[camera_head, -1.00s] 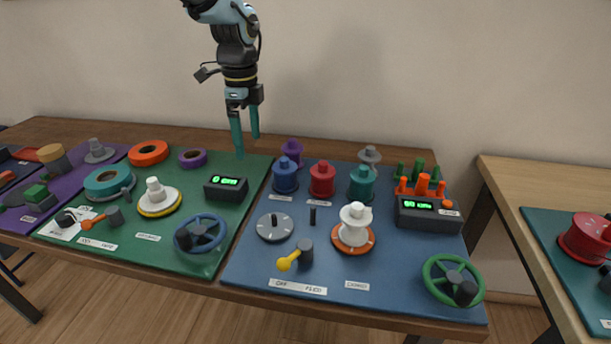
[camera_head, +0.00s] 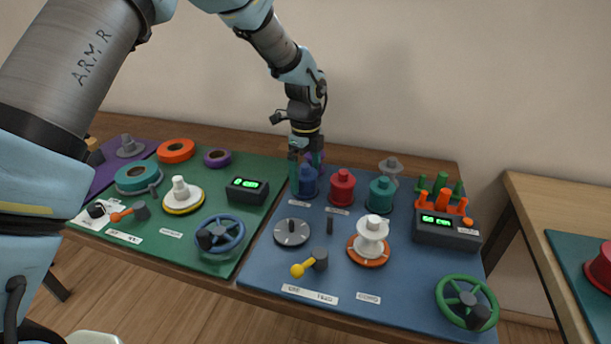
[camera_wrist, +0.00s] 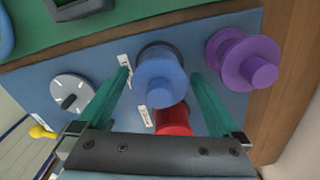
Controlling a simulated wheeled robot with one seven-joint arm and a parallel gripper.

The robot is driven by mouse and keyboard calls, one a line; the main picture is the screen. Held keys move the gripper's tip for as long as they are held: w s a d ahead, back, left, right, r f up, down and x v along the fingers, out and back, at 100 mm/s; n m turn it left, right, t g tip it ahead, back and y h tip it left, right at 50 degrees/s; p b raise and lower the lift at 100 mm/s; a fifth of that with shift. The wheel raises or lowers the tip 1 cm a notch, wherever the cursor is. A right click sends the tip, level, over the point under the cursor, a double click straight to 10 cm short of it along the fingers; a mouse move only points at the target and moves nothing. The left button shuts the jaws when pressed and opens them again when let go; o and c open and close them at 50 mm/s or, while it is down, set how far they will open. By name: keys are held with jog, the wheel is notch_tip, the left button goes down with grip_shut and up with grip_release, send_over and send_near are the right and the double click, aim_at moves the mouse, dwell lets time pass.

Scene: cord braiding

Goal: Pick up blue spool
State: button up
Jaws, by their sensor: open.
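The blue spool (camera_head: 308,184) stands upright near the back left of the blue mat (camera_head: 262,262). In the wrist view the blue spool (camera_wrist: 160,77) shows from above, between the two teal fingers. My gripper (camera_head: 305,170) is open and points down at the spool from above. In the wrist view my gripper (camera_wrist: 165,85) has one finger on each side of the spool, with gaps visible. The picture does not settle how far down the fingers reach along it.
A red spool (camera_head: 341,186) stands close to the right of the blue one, and a teal spool (camera_head: 382,194) beyond it. A purple spool (camera_wrist: 243,60) is close behind. A dial (camera_head: 291,232) and a timer box (camera_head: 247,190) are nearby.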

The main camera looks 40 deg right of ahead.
jog(key=shift+f, duration=0.65)
jog(key=c, duration=1.2)
